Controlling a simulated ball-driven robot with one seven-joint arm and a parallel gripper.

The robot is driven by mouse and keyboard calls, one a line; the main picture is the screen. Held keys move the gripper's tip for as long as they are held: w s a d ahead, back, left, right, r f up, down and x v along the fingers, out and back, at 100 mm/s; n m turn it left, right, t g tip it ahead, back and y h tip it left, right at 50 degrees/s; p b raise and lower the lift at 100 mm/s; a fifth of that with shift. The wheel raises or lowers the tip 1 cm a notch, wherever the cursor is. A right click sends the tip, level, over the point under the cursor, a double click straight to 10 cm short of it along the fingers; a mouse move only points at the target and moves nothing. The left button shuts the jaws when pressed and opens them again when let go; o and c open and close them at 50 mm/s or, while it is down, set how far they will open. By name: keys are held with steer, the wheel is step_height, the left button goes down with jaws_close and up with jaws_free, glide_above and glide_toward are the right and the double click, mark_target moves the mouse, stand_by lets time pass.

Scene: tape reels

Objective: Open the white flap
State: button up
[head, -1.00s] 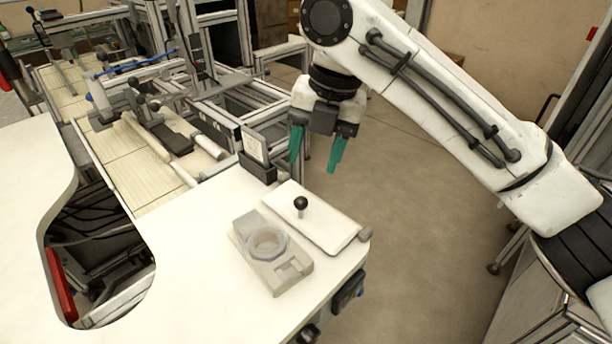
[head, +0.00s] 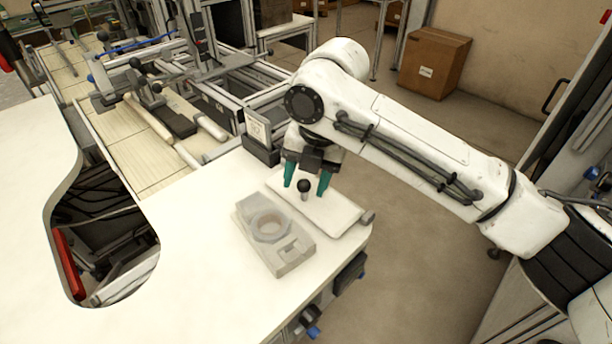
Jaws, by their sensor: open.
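The white flap (head: 325,214) is a flat rounded plate at the right edge of the white table, lying flat, with a dark round knob (head: 304,186) on a short stem near its far left part. A grey hinge-like piece (head: 367,218) sits at its right end. My gripper (head: 306,188) has teal fingers, spread apart and pointing down. In the picture one finger is on each side of the knob. I cannot tell whether either finger touches it.
A grey block with an octagonal recess (head: 272,232) stands just left of the flap. A small framed card holder (head: 259,136) stands behind it. The white tabletop (head: 190,235) is clear to the left, beside a cut-out. A cardboard box (head: 432,63) is on the floor behind.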

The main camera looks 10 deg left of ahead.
steer(key=shift+c, duration=0.2)
jaws_close()
stand_by(0.4)
